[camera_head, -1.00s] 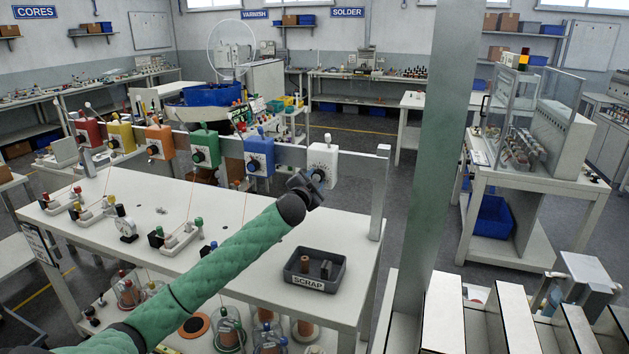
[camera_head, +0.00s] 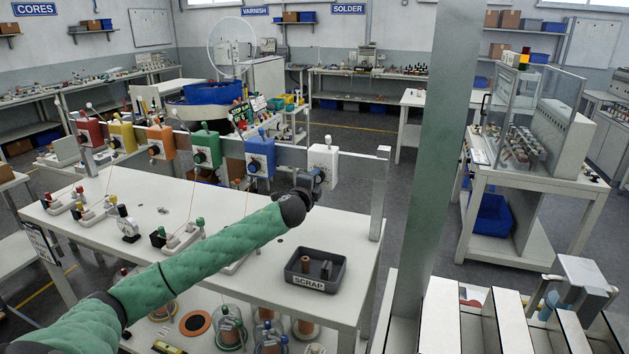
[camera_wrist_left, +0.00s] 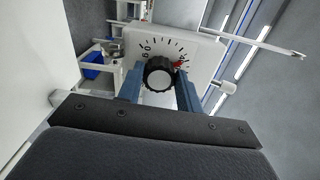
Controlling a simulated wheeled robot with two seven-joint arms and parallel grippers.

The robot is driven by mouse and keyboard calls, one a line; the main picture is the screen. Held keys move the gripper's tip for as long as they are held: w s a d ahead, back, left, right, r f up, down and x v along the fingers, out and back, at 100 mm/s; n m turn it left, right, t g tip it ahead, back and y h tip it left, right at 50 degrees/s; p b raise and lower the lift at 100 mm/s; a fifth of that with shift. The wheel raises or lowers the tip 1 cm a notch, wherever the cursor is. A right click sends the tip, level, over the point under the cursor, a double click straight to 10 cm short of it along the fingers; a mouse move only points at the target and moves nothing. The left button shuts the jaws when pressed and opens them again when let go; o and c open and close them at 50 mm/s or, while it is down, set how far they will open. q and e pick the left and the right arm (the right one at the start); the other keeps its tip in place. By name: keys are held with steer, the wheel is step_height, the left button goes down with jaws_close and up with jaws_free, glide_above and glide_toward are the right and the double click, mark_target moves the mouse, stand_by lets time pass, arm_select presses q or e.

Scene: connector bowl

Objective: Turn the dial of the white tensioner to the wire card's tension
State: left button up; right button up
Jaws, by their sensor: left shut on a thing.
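The white tensioner (camera_head: 325,157) hangs on the rail at the right end of a row of coloured tensioners. My left gripper (camera_head: 318,177) is at its front, and hides the dial in the head view. In the left wrist view the black dial (camera_wrist_left: 160,74) with a pale cap sits between the two blue fingers of my left gripper (camera_wrist_left: 159,88), which are shut on it. Printed scale marks and a red mark (camera_wrist_left: 180,65) show around the dial on the white face (camera_wrist_left: 203,50); the numbers are too small to read surely. I cannot make out a wire card. My right gripper is out of view.
The blue tensioner (camera_head: 259,157) hangs just left of the white one on the rail (camera_head: 374,165), which ends in a post at right. A dark scrap tray (camera_head: 342,268) stands on the white bench (camera_head: 225,290) below. A grey-green column (camera_head: 437,150) rises at right.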

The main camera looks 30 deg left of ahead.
arm_select(q)
steer(key=shift+f+m, duration=0.1)
steer(key=shift+m, duration=0.2)
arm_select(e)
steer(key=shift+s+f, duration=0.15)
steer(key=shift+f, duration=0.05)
arm_select(q)
steer(key=o, duration=0.9)
steer(key=shift+o, duration=0.4)
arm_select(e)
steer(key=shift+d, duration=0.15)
